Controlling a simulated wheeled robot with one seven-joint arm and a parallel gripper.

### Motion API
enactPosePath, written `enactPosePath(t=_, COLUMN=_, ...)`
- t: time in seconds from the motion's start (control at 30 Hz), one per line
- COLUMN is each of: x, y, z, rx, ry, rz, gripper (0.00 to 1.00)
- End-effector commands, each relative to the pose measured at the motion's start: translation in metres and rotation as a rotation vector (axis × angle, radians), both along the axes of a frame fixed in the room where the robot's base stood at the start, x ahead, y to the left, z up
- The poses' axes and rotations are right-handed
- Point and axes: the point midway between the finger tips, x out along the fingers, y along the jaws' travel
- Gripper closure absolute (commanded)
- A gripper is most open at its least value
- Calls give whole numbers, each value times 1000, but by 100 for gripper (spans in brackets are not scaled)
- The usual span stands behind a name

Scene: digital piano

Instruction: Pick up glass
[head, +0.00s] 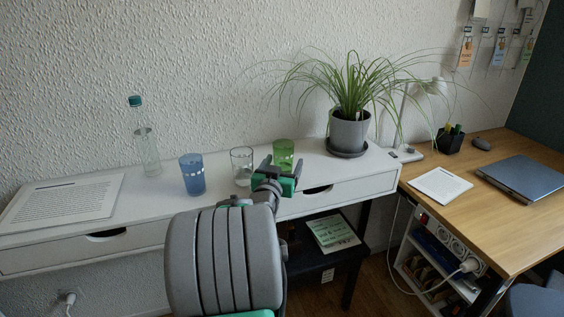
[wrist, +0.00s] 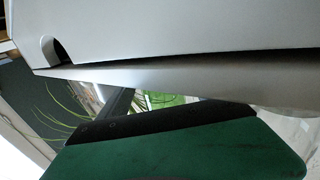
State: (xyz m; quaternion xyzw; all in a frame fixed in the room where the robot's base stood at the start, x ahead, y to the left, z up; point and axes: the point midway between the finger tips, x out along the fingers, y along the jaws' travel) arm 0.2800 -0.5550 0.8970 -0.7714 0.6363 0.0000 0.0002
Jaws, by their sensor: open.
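Three glasses stand upright in a row on the white desk (head: 225,192): a blue glass (head: 192,175), a clear glass (head: 241,167) and a green glass (head: 283,154). My gripper (head: 283,168) is open, with its fingers at the lower front of the green glass in the head view. It hides the bottom of that glass, so I cannot tell whether the fingers touch it. In the wrist view, a green and black part of my gripper (wrist: 180,150) fills the bottom, below a large pale surface. No glass can be made out clearly there.
A clear bottle (head: 147,150) and papers (head: 62,203) are to the left. A potted plant (head: 349,132) stands right of the green glass, its leaves hanging over. A wooden desk (head: 480,212) with a laptop (head: 524,176) is farther right.

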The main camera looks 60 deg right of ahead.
Motion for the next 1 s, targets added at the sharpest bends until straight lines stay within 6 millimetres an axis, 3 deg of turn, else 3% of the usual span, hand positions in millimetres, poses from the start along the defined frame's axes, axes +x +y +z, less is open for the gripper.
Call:
enactPosePath(t=0.27, x=4, y=-7, z=0, rx=0, ry=0, rz=4, gripper=24)
enactPosePath(t=1.0, x=4, y=-6, z=0, rx=1, ry=0, rz=5, gripper=83)
